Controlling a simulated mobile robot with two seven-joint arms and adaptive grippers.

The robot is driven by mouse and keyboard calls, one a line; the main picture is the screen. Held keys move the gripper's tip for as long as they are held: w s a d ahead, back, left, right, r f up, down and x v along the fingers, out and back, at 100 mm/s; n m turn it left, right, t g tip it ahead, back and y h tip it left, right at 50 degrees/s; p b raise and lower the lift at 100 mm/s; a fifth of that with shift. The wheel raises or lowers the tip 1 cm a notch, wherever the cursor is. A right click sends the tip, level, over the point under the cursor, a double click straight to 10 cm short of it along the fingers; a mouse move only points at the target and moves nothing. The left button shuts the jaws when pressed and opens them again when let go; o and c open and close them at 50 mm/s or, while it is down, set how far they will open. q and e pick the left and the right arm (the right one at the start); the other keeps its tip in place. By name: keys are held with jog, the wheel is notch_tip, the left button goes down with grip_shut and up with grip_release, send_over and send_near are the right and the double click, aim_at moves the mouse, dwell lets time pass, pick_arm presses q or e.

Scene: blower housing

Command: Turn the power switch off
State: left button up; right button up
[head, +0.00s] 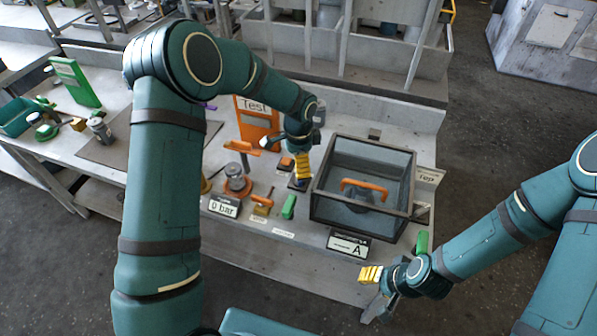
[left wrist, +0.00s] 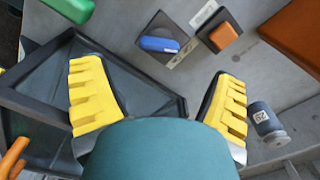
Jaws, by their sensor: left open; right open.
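A blue rocker (left wrist: 160,44) on a dark square base, with a small label beside it, lies on the grey bench in the left wrist view. It looks like a switch; I cannot read its label or tell its setting. My left gripper (left wrist: 160,102) is open and empty, with the rocker ahead of and between its yellow fingers, apart from both. In the head view my left gripper (head: 303,170) hangs over the bench just left of the framed bin and mostly hides the rocker. My right gripper (head: 372,284) is open and empty in front of the bench.
An orange button (left wrist: 225,36) sits beside the rocker. A dark-framed bin (head: 325,213) with an orange handle stands close on the right. An orange "Test" panel (head: 257,122), a gauge sign (head: 223,207), an orange lever (head: 262,202) and a green block (head: 289,207) stand nearby.

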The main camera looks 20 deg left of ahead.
pick_arm(q)
notch_tip(320, 180, up, 5)
jog(key=shift+f, duration=0.1)
dwell(0.7)
